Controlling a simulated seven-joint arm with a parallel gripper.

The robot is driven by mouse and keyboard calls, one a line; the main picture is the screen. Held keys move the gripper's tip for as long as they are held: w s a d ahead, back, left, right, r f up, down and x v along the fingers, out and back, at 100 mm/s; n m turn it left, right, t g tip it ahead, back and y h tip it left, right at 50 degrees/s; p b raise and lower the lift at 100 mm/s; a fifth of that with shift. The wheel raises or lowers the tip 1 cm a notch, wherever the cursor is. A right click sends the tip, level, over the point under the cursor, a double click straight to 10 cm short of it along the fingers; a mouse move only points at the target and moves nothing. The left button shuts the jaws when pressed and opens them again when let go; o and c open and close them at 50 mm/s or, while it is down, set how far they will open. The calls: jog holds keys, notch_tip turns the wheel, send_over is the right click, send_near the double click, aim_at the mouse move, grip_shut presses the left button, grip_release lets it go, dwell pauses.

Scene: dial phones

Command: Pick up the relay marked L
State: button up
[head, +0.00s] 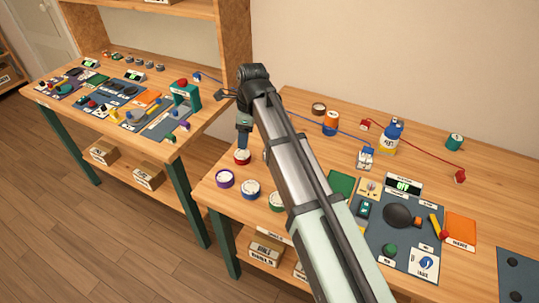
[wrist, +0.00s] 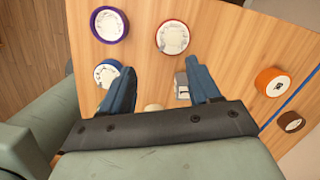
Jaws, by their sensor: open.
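My gripper (head: 243,138) hangs over the left part of the near workbench, just above the red-rimmed round pot (head: 242,157). In the wrist view its two blue fingers (wrist: 162,82) are apart, with nothing held between them. A small grey block (wrist: 181,86) shows beside the right finger, partly hidden by it; I cannot read a mark on it. A small pale, box-like part (head: 365,159) stands near the blue-and-white bottle. No letter L is legible in either view, so I cannot tell which thing is the relay marked L.
Purple-rimmed (head: 225,179), blue-rimmed (head: 250,189) and green-rimmed (head: 277,201) pots stand near the bench's front left. My arm hides the bench's middle. A dark mat (head: 385,250) carries several parts.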

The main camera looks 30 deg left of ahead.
jog(key=w+d+r+m, duration=0.2)
jog(key=w+d, duration=0.3)
jog(key=d, duration=0.2)
jog(key=f, duration=0.5)
jog(key=a+f, duration=0.1)
jog(key=f, duration=0.1)
jog(key=shift+f, duration=0.35)
jog(key=shift+w+a+f, duration=0.15)
jog(key=shift+f, duration=1.2)
jog(key=shift+w+a+f, duration=0.1)
jog(key=shift+w+f, duration=0.05)
jog(key=shift+f, duration=1.2)
jog(key=shift+c, duration=0.3)
jog(key=c, duration=1)
jog(key=shift+r, duration=0.15)
jog(key=shift+c, duration=0.2)
